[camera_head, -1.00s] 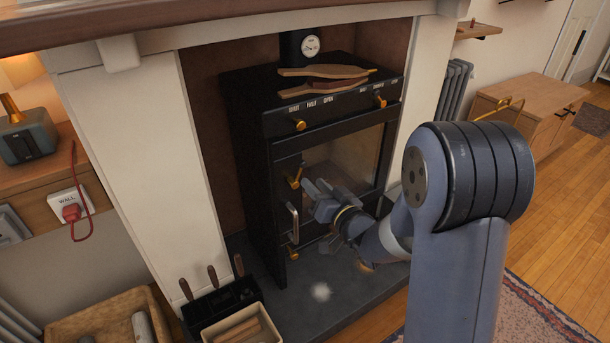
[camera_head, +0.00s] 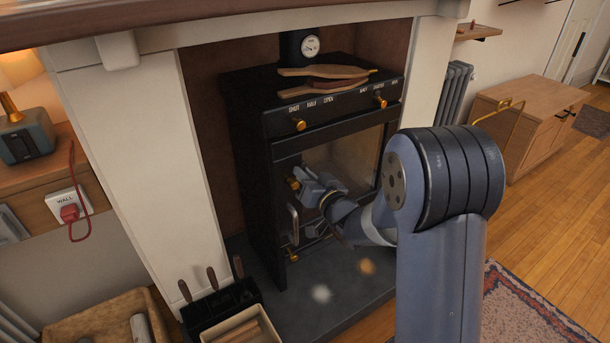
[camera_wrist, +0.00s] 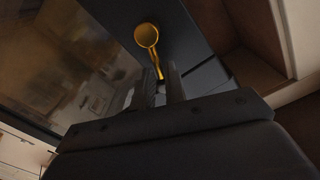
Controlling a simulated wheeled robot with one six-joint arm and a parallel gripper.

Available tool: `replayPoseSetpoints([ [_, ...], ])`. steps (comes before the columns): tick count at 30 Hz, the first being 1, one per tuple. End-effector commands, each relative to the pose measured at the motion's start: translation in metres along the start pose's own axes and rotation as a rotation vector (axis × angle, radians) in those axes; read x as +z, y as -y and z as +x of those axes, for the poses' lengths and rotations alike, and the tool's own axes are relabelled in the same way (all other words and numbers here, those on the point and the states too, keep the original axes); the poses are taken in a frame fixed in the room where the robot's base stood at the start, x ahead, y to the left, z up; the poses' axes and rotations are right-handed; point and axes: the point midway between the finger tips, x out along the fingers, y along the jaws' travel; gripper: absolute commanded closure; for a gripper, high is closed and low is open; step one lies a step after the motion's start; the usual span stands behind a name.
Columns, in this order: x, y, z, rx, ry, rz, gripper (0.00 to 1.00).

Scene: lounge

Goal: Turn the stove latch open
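The stove latch (camera_head: 294,183) is a small brass piece on the left edge of the black stove's glass door. In the wrist view the latch (camera_wrist: 146,37) shows a round brass head with a thin lever pointing down toward my fingers. My gripper (camera_head: 306,180) is at the latch, from its right side in the head view. In the wrist view my gripper (camera_wrist: 161,80) has its two fingers a little apart, with the lever's end at the gap between their tips. I cannot tell whether they touch it. My gripper partly hides the latch in the head view.
A metal bar handle (camera_head: 292,222) and a lower brass knob (camera_head: 292,255) are just below the latch. Brass knobs (camera_head: 299,124) sit on the stove's upper panel. A black tool holder (camera_head: 222,306) stands on the hearth at lower left.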

Motion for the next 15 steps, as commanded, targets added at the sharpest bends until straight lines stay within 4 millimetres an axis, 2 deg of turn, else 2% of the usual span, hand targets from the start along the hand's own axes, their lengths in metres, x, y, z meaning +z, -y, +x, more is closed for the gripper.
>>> replayPoseSetpoints([
  [4, -0.0005, 0.0, 0.0, 0.0, -0.001, 0.0, 1.0],
  [15, -0.0014, 0.0002, 0.0001, -0.001, -0.003, 0.0, 1.0],
])
